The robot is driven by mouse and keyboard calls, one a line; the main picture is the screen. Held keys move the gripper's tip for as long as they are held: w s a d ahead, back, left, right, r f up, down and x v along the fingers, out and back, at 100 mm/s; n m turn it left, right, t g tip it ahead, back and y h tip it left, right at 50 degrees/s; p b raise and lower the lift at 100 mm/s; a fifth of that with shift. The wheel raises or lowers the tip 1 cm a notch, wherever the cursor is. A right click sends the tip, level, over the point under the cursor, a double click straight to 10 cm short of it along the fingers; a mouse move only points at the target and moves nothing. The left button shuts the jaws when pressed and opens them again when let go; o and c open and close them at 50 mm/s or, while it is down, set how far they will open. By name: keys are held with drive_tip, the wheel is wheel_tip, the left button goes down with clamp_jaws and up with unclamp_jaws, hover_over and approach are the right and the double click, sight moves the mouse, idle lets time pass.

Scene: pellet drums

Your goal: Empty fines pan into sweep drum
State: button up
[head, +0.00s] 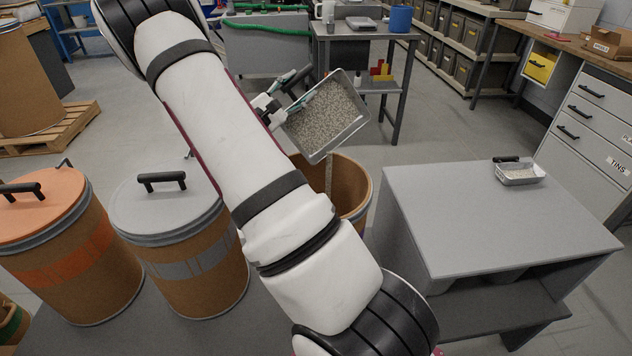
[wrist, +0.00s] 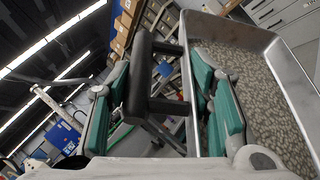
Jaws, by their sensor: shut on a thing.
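My gripper (head: 290,97) is shut on the black handle of a metal pan (head: 350,143). The handle (wrist: 138,75) shows between the green finger pads in the wrist view. The pan is tilted, with its low corner over an open brown drum (head: 356,190). Speckled grey-beige pellets (head: 322,114) cover much of the pan's floor, and a thin stream (head: 328,172) falls from the low corner towards the drum's mouth. My arm hides the drum's left side and much of its front. I see no label on the drum.
A drum with an orange lid (head: 40,205) and one with a grey lid (head: 165,207) stand at left, both closed. A grey table (head: 450,215) at right holds a smaller tray (head: 520,174) of pale material. A workbench (head: 350,32) stands behind; the floor between is clear.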

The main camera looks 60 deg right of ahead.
drive_tip(key=shift+r, duration=0.1)
drive_tip(key=s+a, duration=0.1)
drive_tip(key=s+a+m, duration=0.1)
drive_tip(key=s+a+r+m+g+h, duration=0.1)
drive_tip(key=s, duration=0.1)
drive_tip(key=shift+s+a, duration=0.1)
idle(1.1)
drive_tip(key=shift+s+a+r+m+g+h, duration=0.15)
drive_tip(key=shift+s+a+m+g, duration=0.25)
drive_tip(key=shift+s+a+m, duration=0.25)
drive_tip(key=shift+s+a+m+g+h, duration=0.15)
drive_tip(key=shift+s+a+m+g, duration=0.25)
drive_tip(key=shift+s+m, duration=0.4)
drive_tip(key=w+d+n+t, duration=0.1)
drive_tip(key=w, duration=0.1)
drive_tip(key=w+d+f+n+y, duration=0.1)
drive_tip(key=w+d+n, duration=0.1)
drive_tip(key=w+d+n+t, duration=0.1)
drive_tip(key=w+d+n, duration=0.1)
drive_tip(key=w, duration=0.1)
drive_tip(key=shift+d+f+t, duration=0.15)
drive_tip(key=shift+f+t, duration=0.05)
drive_tip(key=shift+t, duration=0.1)
drive_tip(key=w+d+f+n+y+b, duration=0.8)
drive_tip(key=w+d+f+n, duration=0.3)
drive_tip(key=w+f, duration=0.3)
drive_tip(key=shift+w+d+f+b, duration=0.5)
drive_tip(key=shift+w+d, duration=0.35)
drive_tip(key=shift+w, duration=0.4)
